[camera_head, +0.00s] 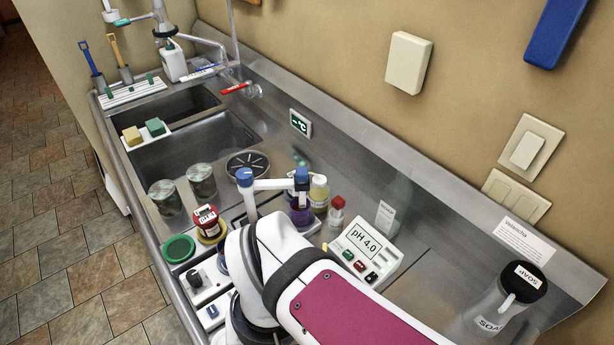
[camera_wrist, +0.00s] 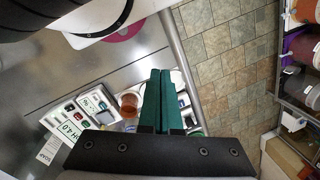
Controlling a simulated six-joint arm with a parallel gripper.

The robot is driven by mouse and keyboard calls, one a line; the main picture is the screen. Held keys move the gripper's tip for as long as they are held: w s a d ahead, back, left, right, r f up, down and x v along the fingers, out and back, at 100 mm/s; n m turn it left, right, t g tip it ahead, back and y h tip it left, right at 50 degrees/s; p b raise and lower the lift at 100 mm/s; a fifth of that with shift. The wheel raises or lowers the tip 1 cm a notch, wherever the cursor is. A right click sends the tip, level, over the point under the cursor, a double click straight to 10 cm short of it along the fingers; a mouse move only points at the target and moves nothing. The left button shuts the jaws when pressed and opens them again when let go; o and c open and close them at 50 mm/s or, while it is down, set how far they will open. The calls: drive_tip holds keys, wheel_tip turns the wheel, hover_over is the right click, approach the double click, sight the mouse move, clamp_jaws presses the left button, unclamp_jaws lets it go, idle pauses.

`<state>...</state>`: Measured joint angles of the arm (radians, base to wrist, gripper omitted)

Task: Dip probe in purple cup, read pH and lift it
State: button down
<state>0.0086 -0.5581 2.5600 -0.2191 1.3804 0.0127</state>
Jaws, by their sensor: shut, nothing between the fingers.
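In the head view a purple cup (camera_head: 300,214) stands on the steel counter, partly covered by a blue-capped probe holder (camera_head: 270,184). The holder's blue probe end (camera_head: 301,182) is over the purple cup; I cannot tell whether its tip is inside. The pH meter (camera_head: 368,248) to the right reads "pH 4.0". In the wrist view the meter (camera_wrist: 75,122) lies to the left of my gripper (camera_wrist: 160,72), whose green fingers are shut and empty. I cannot make out my gripper in the head view, where my arm covers the near counter.
A yellowish bottle (camera_head: 319,194) and a red-capped bottle (camera_head: 337,212) stand close to the purple cup. Two jars (camera_head: 166,197) (camera_head: 201,181) stand by the sink (camera_head: 190,150). A soap jug (camera_head: 505,300) is at the right. The wrist view shows an orange-brown cup (camera_wrist: 130,104).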

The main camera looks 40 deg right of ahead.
sight(302, 171)
idle(0.4)
